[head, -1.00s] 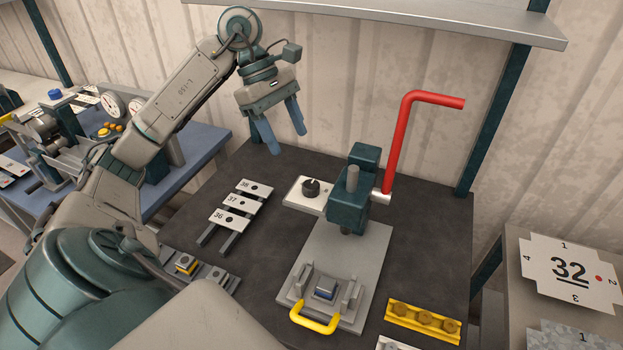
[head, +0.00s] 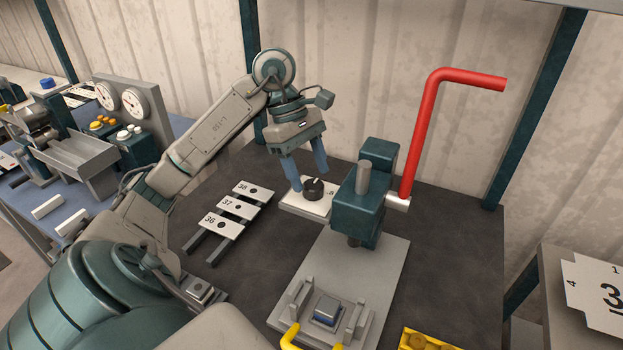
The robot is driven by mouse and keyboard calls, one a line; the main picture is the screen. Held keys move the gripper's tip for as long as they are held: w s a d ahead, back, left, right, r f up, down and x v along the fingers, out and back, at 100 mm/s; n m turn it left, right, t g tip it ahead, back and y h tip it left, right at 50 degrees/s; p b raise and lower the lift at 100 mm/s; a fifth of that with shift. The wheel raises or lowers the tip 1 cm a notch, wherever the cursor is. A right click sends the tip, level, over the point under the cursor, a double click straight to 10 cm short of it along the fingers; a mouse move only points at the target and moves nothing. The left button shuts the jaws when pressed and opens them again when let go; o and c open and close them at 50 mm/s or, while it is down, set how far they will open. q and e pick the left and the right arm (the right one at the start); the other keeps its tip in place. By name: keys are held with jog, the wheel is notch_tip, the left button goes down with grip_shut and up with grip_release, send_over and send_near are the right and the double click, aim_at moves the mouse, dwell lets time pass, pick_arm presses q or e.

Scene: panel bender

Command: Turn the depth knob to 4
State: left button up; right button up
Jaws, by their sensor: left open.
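The depth knob (head: 313,188) is a small black round knob on a white plate (head: 297,204), beside the teal press head (head: 361,203). The plate's markings are too small to read. My left gripper (head: 309,182) is open above the plate, with its blue fingers pointing down. One finger is left of the knob and the other is behind it to the right. I cannot tell whether they touch it. My right gripper is not in view.
A red crank lever (head: 420,130) rises right of the press head. Numbered plates 36, 37 and 38 (head: 238,207) lie to the left. Dark table is clear between them and the press.

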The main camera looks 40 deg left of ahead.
pick_arm(q)
jog(key=shift+x, duration=1.05)
jog(key=c, duration=1)
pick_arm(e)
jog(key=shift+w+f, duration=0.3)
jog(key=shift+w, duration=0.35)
pick_arm(q)
jog(key=shift+b, duration=0.35)
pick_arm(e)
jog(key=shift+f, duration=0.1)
